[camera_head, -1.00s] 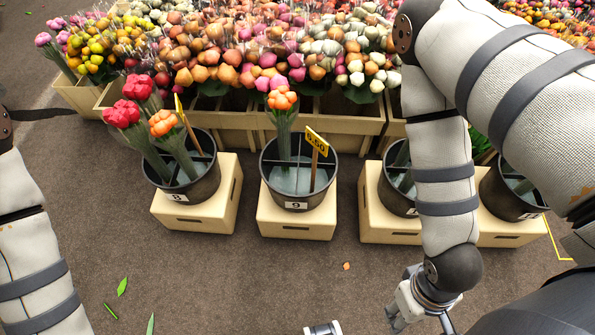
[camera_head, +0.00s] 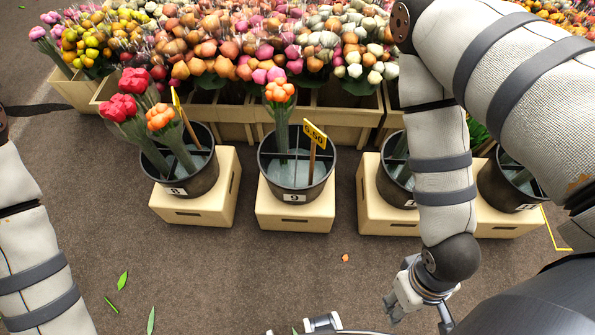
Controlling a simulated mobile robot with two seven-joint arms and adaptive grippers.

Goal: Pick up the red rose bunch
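Two red bunches, an upper one (camera_head: 134,80) and a lower one (camera_head: 119,107), stand in the black bucket marked 8 (camera_head: 187,187) at the left, with an orange bunch (camera_head: 160,116) beside them. My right gripper (camera_head: 391,309) hangs low at the right, well apart from the buckets; its fingers are too unclear to tell whether they are open. Part of a gripper (camera_head: 322,322) shows at the bottom edge, mostly cut off; I cannot tell its state. My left arm comes in at the left edge, and its wrist is out of the frame.
Bucket 9 (camera_head: 295,196) holds one orange bunch (camera_head: 279,91) and a price sign (camera_head: 314,135). More buckets stand on cream crates (camera_head: 385,215) to the right, partly behind my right arm. Wooden boxes (camera_head: 230,132) of flowers fill the back. The floor in front is mostly clear, with scattered leaves (camera_head: 123,281).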

